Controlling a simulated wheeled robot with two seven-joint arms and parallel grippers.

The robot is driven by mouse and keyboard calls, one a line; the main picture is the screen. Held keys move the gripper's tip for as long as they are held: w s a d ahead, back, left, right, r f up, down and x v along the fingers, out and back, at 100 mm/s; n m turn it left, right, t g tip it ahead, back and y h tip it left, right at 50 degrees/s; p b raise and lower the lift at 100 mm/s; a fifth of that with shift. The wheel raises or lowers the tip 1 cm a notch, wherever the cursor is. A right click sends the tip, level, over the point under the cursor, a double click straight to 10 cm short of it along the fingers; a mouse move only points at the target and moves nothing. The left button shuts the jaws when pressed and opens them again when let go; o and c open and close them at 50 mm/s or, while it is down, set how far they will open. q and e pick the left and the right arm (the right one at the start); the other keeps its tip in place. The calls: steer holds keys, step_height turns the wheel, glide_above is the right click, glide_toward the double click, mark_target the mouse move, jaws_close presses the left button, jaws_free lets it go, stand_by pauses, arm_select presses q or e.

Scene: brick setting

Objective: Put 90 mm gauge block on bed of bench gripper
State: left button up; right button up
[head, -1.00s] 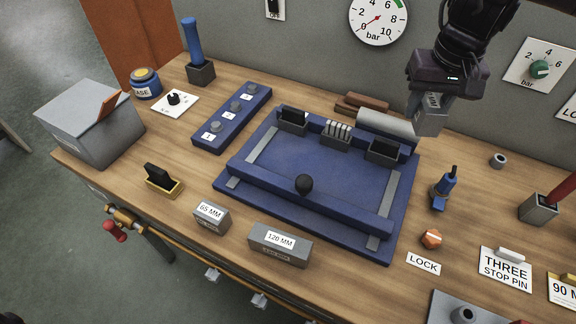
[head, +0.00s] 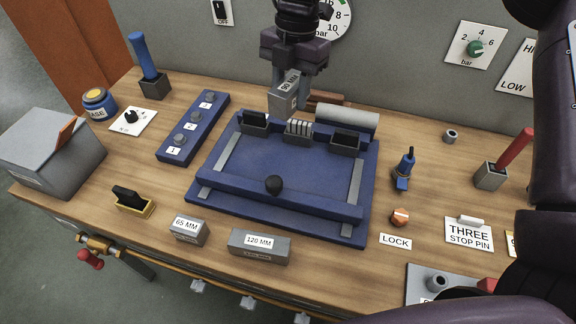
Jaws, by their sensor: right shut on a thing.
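My right gripper (head: 291,72) is shut on a grey gauge block (head: 285,97) with a white label that reads 90 MM, partly tilted in the view. It holds the block in the air above the back edge of the bench gripper. The blue bench gripper (head: 205,203) stands mid-table, with a flat blue bed (head: 285,165) between grey side strips. The bed is empty. My left gripper is not in view.
Gauge blocks marked 65 MM (head: 187,232) and 120 MM (head: 259,247) stand in front of the bench gripper. A grey roller (head: 347,122) lies behind it. A blue button strip (head: 192,127) is at left, a small blue tool (head: 404,170) at right.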

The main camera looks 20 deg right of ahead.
steer(key=shift+a+r+n, duration=0.15)
steer(key=shift+a+n, duration=0.05)
steer(key=shift+n, duration=1)
steer(key=shift+f, duration=0.2)
steer(key=b, duration=0.2)
glide_above(288, 171)
step_height(288, 171, down, 8)
steer(key=shift+n, duration=0.3)
steer(key=f, duration=0.2)
steer(key=f+p, duration=0.1)
steer(key=f, duration=0.3)
steer(key=shift+w+d+f, duration=0.15)
steer(key=shift+w+f, duration=0.05)
steer(key=shift+w, duration=0.1)
step_height(288, 171, down, 5)
steer(key=shift+r+p, duration=0.1)
steer(key=shift+p, duration=0.4)
steer(key=shift+f, duration=0.25)
